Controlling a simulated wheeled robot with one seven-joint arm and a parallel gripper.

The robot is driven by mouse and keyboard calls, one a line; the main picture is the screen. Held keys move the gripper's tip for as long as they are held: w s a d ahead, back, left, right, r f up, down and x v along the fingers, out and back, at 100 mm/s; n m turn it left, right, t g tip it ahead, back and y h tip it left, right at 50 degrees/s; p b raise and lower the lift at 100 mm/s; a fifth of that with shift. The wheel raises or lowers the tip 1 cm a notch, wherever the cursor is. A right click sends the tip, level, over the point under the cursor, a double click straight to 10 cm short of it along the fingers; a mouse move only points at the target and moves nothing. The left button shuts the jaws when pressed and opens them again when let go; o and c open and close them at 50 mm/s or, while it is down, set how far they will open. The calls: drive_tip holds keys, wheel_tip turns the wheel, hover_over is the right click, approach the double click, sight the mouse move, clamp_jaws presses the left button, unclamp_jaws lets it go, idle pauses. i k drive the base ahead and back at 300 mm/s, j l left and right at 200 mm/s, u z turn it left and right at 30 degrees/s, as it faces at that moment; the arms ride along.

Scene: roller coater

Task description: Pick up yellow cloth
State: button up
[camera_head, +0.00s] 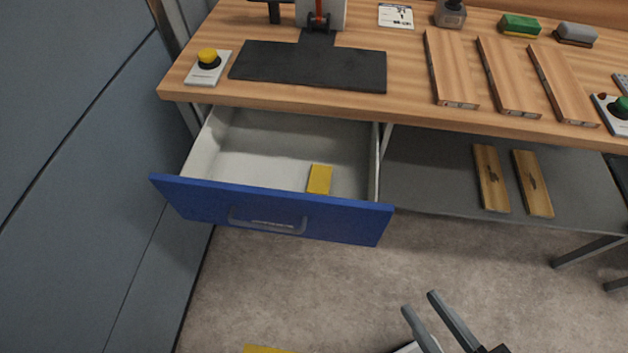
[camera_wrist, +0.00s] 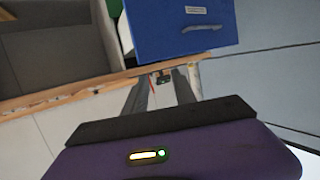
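The yellow cloth (camera_head: 319,179) is a small flat rectangle lying inside the open drawer (camera_head: 225,169), toward its right front part. The drawer has a blue front with a handle and pale inner walls. My gripper (camera_head: 419,302) is low at the bottom of the head view, in front of and to the right of the drawer, well apart from the cloth. Its two fingers are apart with nothing visible between them. In the wrist view the fingers (camera_wrist: 160,85) point toward the workbench area, and a blue drawer front (camera_wrist: 180,30) shows. The cloth cannot be made out there.
The wooden workbench (camera_head: 410,75) stands above the drawer. It bears a black mat (camera_head: 308,66), a yellow button box (camera_head: 207,64), several wooden boards (camera_head: 508,78) and a green sponge-like block (camera_head: 520,25). A grey lower shelf (camera_head: 430,180) holds two wooden pieces. A yellow edge (camera_head: 268,350) shows at the bottom.

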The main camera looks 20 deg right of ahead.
sight(319, 182)
drive_tip(key=i+j+u, duration=0.55)
drive_tip(key=i, duration=0.25)
drive_tip(key=j, duration=0.1)
